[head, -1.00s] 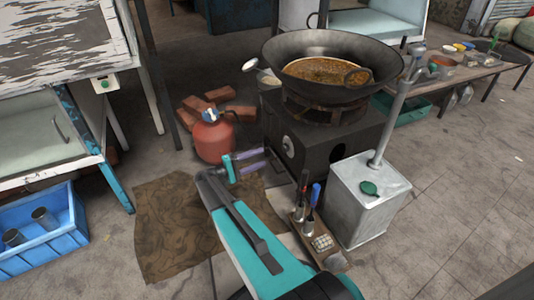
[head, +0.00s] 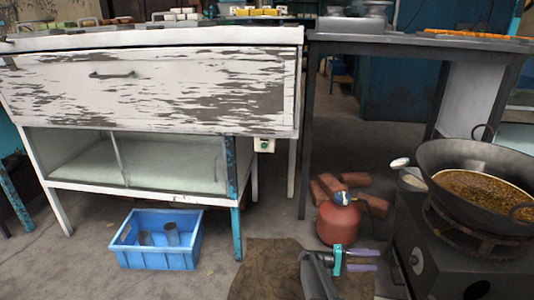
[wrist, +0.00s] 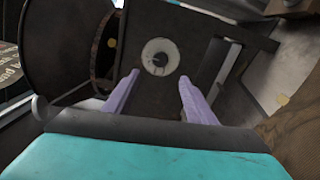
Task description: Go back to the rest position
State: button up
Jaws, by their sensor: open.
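My gripper (head: 376,260) is at the bottom of the head view, right of centre. Its two light purple fingers point right, toward the dark stove (head: 455,268). In the wrist view the fingers of my gripper (wrist: 158,82) are spread apart with nothing between them. Beyond them is the stove's dark front with a round pale knob (wrist: 148,49). The gap between fingertips and stove is hard to judge. Most of my arm is below the head view.
A wok (head: 440,175) of brown liquid sits on the stove at the right. A red gas cylinder (head: 338,224) stands just behind my gripper, with bricks (head: 372,204) behind it. A blue crate (head: 160,258) is under the peeling white cabinet (head: 200,85).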

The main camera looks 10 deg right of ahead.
jog(key=s+a+r+n+p, duration=0.1)
jog(key=s+a+r+p, duration=0.5)
jog(key=p, duration=0.6)
jog(key=s+a+r+n+y+p, duration=0.15)
jog(key=s+a+y+p, duration=0.25)
jog(key=s+a+p, duration=0.45)
jog(key=s+a+r+y+p, duration=0.2)
jog(key=s+a+y+p, duration=0.3)
jog(key=s+p, duration=0.6)
jog(key=s+a+y+p, duration=0.1)
jog(key=s+a+y, duration=0.3)
jog(key=a, duration=0.4)
jog(key=s+a+y, duration=0.5)
jog(key=a, duration=0.4)
jog(key=shift+s+a+p, duration=0.2)
jog(key=shift+s+p, duration=0.15)
jog(key=shift+p, duration=0.05)
jog(key=shift+r+m, duration=0.1)
jog(key=shift+m, duration=0.15)
jog(key=shift+c, duration=0.2)
